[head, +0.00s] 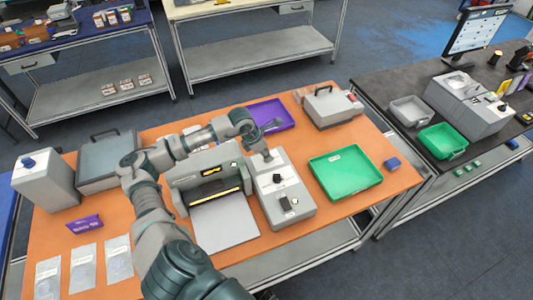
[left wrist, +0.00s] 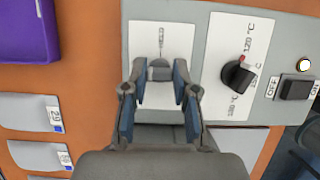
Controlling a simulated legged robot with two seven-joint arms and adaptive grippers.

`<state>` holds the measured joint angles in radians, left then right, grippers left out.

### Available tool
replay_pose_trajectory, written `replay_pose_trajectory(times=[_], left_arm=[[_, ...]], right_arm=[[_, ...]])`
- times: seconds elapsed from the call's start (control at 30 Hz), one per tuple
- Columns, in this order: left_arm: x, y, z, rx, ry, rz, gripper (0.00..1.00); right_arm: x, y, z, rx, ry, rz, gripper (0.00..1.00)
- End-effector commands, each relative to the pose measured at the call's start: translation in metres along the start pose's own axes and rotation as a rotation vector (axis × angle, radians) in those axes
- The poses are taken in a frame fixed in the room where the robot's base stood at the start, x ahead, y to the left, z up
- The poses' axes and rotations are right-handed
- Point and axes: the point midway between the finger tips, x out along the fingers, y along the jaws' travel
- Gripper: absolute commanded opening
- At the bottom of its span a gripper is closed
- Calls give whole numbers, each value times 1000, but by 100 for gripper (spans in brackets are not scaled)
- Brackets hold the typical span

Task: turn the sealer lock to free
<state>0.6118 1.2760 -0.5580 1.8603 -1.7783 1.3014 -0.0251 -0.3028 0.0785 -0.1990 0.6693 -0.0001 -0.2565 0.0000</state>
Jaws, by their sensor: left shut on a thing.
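The sealer's grey control box (head: 298,213) stands on the orange table beside the sealer body (head: 205,165). My left gripper (head: 267,156) reaches down over the far end of this box. In the left wrist view, my left gripper (left wrist: 160,85) is shut on a grey lock knob (left wrist: 160,70), with a finger on each side. The knob sits on a white label plate (left wrist: 190,40), where a word that looks like HOLD shows above it. The plate's lower part and the other lock position's wording are hidden behind the gripper. My right gripper is not in view.
Beside the lock are a black temperature dial (left wrist: 238,75) and an OFF/ON switch (left wrist: 297,88). A green tray (head: 345,172) lies to the right and a purple tray (head: 272,115) behind. Pouches (head: 83,268) and a grey case (head: 105,160) are on the left.

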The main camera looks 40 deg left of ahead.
Motion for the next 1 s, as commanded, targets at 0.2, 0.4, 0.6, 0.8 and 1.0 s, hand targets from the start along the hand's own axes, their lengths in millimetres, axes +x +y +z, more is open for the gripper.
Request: replay_pose_trajectory(times=[0.2,0.4,0.6,0.8,1.0], left_arm=[[0,2,-1,-2,4,4,35],[0,1,-1,-1,2,2,53],[-2,0,0,0,2,2,53],[-29,1,0,1,0,6,53],[-74,3,-1,-1,0,5,53]], right_arm=[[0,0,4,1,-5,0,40],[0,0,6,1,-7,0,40],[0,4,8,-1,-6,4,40],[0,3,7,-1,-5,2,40],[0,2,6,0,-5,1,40]])
